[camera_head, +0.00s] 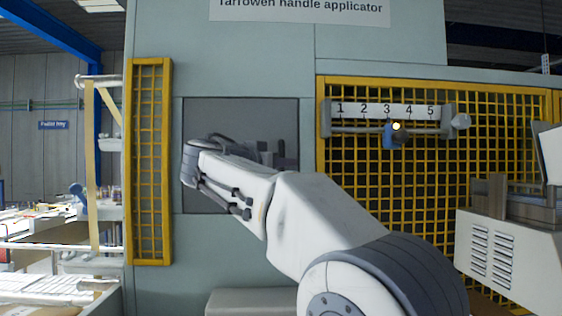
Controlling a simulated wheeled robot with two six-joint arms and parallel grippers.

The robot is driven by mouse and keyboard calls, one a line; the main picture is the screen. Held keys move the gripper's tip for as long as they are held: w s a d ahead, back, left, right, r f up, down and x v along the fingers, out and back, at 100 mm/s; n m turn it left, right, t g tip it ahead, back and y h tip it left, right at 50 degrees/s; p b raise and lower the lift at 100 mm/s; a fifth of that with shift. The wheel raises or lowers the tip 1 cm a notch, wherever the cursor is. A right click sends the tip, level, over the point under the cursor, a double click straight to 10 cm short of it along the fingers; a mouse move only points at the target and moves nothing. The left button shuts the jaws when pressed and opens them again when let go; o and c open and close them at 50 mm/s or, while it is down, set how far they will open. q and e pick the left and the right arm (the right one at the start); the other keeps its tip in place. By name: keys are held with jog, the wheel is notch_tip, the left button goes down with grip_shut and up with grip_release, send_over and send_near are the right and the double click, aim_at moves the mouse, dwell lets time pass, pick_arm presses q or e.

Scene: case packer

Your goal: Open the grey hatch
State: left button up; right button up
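The grey hatch (235,115) is a dark grey square panel set in the pale green-grey machine front, left of centre. It looks closed, flush in its frame. My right arm reaches across from the lower right and covers the hatch's lower and middle part. My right gripper (268,152) shows as a dark shape in front of the hatch's right half, close to it. Its fingers are small and partly hidden behind my wrist, so I cannot tell whether they are open or touching the hatch. Any handle is hidden. My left gripper is not in view.
Yellow mesh guards stand left (149,160) and right of the hatch. A rail numbered 1 to 5 (390,111) with a blue slider (390,136) is on the right guard. A pale vented machine (510,260) stands at lower right. A conveyor area lies at far left.

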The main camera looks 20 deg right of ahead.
grip_shut()
dwell(1.3)
